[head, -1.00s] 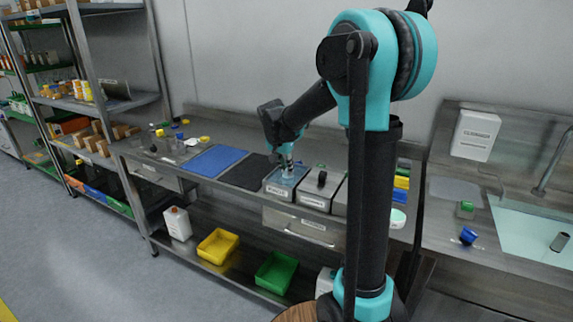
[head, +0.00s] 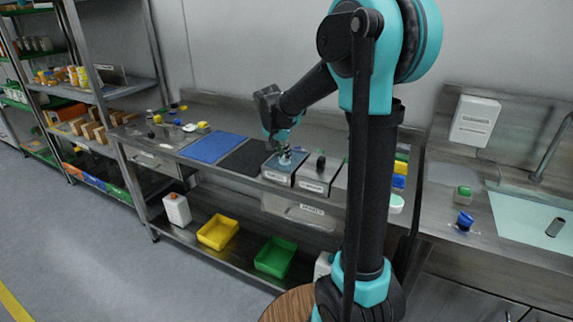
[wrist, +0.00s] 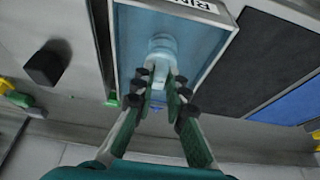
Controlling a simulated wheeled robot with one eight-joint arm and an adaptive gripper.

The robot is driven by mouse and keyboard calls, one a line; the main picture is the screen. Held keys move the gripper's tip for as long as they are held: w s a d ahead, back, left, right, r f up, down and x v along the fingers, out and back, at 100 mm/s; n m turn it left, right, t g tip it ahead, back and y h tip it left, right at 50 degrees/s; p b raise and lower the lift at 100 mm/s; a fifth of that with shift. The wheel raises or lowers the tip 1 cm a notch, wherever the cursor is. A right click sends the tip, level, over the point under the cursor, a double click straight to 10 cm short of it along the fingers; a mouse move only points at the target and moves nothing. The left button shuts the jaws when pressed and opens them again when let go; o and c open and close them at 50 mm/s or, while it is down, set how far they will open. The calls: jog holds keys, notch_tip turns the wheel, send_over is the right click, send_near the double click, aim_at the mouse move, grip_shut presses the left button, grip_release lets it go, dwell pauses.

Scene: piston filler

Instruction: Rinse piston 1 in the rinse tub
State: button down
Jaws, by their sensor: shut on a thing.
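The rinse tub (head: 277,178) is an open metal box of bluish liquid on the workbench. It also shows in the wrist view (wrist: 222,52), its label partly cut off at the top. My gripper (wrist: 160,84) is shut on a pale, shiny cylindrical piece, piston 1 (wrist: 162,46), inside the tub's outline. The piston's far end looks to be in the liquid; its exact depth is hard to tell. In the head view my gripper (head: 284,152) points down over the tub, and the piston is too small to make out there.
A lidded metal box with a black knob (head: 320,162) stands right beside the tub. A black mat (head: 243,157) and a blue mat (head: 211,147) lie to its left. Yellow and green bins sit on the lower shelf.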

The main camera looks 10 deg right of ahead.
jog(key=shift+w+d, duration=0.1)
jog(key=shift+w, duration=0.05)
jog(key=shift+w+d, duration=0.6)
jog(key=shift+w, duration=0.25)
jog(key=shift+s+a, duration=0.1)
jog(key=shift+s, duration=0.05)
jog(key=shift+s+a, duration=0.6)
jog(key=shift+s, duration=0.25)
jog(key=shift+w+d, duration=0.1)
jog(key=shift+w, duration=0.05)
jog(key=shift+w+d, duration=0.6)
jog(key=shift+w, duration=0.25)
jog(key=shift+s+a, duration=0.15)
jog(key=shift+s, duration=0.05)
jog(key=shift+s+a, duration=0.25)
jog(key=shift+s, duration=0.15)
jog(key=shift+r, duration=0.15)
